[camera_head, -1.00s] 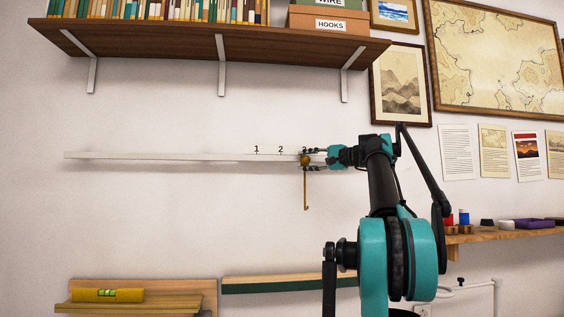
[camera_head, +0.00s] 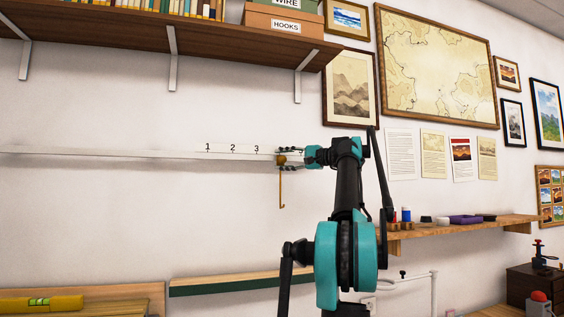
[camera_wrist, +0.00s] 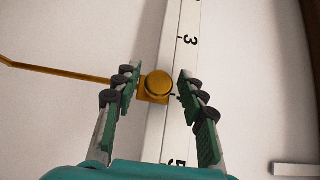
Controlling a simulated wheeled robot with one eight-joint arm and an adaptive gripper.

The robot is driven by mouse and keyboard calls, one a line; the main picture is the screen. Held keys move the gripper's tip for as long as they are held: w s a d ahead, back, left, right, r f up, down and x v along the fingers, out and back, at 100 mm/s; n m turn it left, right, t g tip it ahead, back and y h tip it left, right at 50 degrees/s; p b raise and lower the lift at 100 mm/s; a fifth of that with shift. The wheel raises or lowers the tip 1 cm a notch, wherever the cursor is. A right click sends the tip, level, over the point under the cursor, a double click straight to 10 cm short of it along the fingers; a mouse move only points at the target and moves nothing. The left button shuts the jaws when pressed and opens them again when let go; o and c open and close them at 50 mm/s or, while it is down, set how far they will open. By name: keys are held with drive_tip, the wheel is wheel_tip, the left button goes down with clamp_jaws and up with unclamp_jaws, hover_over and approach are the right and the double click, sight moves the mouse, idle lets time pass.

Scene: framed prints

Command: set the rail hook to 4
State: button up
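The rail (camera_head: 130,155) is a long pale strip on the wall with black numbers; 1, 2 and 3 show in the head view. The rail hook has a brass knob (camera_head: 281,160) and a thin rod hanging below, bent at its end. It sits right of 3, about one number spacing along. In the wrist view the knob (camera_wrist: 158,84) lies between 3 and a partly cut-off 5; the 4 is hidden, apparently behind a finger. My gripper (camera_head: 288,159) has its fingers either side of the knob; in the wrist view (camera_wrist: 160,82) small gaps show, so it looks open.
A wooden shelf (camera_head: 130,48) with books and boxes is above the rail. Framed prints (camera_head: 350,88) hang to the right. A lower shelf (camera_head: 460,232) with small items is at right, and a ledge with a yellow level (camera_head: 40,304) at lower left.

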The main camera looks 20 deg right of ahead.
drive_tip(key=shift+o, duration=0.2)
drive_tip(key=shift+f, duration=0.1)
drive_tip(key=v, duration=1.2)
drive_tip(key=w+a+f+n+g+h, duration=0.1)
drive_tip(key=a+f, duration=0.3)
drive_tip(key=f, duration=0.3)
drive_tip(key=w+a+f+g, duration=0.1)
drive_tip(key=a+f+g, duration=0.1)
drive_tip(key=a+f, duration=0.35)
drive_tip(key=a+f+n+g+h, duration=0.1)
drive_tip(key=a+f, duration=0.1)
drive_tip(key=f, duration=0.6)
drive_tip(key=s+a+f+n+g+h, duration=0.1)
drive_tip(key=s+a+f+g+h, duration=0.3)
drive_tip(key=f, duration=0.7)
drive_tip(key=s+a+f+n+y, duration=0.1)
drive_tip(key=a+f, duration=0.4)
drive_tip(key=f, duration=0.5)
drive_tip(key=s+a+f+n+h, duration=0.2)
drive_tip(key=s+f+h, duration=0.1)
drive_tip(key=s+f, duration=0.9)
drive_tip(key=s+a+f+n+g+h, duration=0.1)
drive_tip(key=s+a+f+n+h, duration=0.1)
drive_tip(key=s+f, duration=1.1)
wheel_tip(320, 180, down, 8)
drive_tip(key=shift+s+a+r+n+h, duration=0.1)
drive_tip(key=shift+s+a+n+h, duration=0.2)
drive_tip(key=shift+n+h, duration=0.6)
